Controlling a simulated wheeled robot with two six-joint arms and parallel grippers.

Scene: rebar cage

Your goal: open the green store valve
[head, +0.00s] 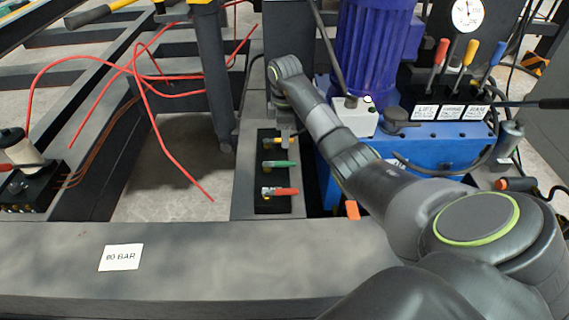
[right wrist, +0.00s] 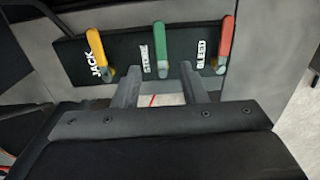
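The green store valve handle (head: 281,164) lies crosswise on a black valve block (head: 266,208), between a yellow handle and a red handle (head: 286,191). In the right wrist view the green handle (right wrist: 161,45) stands upright beside its white label, with the yellow JACK handle (right wrist: 95,47) to its left and the red BLEED handle (right wrist: 226,38) to its right. My right gripper (right wrist: 159,88) is open and empty, its fingertips just below the green handle, one on either side of it. In the head view my right gripper partly hides the yellow handle. My left gripper is not in view.
A blue pump unit (head: 440,152) with a blue motor (head: 373,50) and several levers stands right of the valve block. A grey beam (head: 200,258) with an 80 BAR card (head: 121,257) crosses the front. Red hoses (head: 165,140) loop over the frame at left.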

